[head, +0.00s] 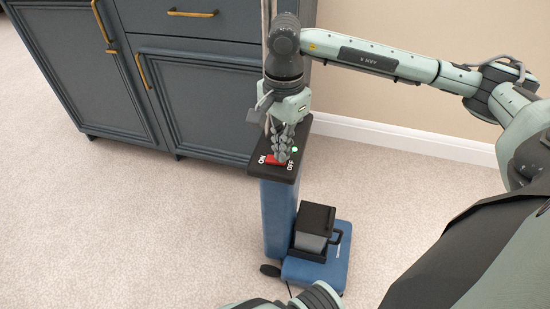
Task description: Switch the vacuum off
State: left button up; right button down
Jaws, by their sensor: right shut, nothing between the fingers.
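The vacuum (278,215) stands upright on the carpet, with a blue column, a blue base and a black top panel (263,170). A red switch (272,160) is on the panel between the labels ON at the left and OFF at the right. A small green light (294,149) shows at the panel's right side. My right gripper (281,157) points down, shut and empty, with its fingertips at the switch's OFF end. The fingers hide part of the switch, so I cannot tell its tilt or whether they touch it.
A dark blue cabinet (185,85) with brass handles stands directly behind and left of the vacuum. A black-and-grey box with a handle (313,228) sits on the vacuum's base. Open carpet (130,220) lies to the left; a wall with a white baseboard (400,138) is behind.

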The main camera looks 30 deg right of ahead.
jog(key=shift+f, duration=0.3)
jog(key=shift+r, duration=0.2)
jog(key=shift+r+p, duration=1.8)
jog(key=shift+r, duration=1.6)
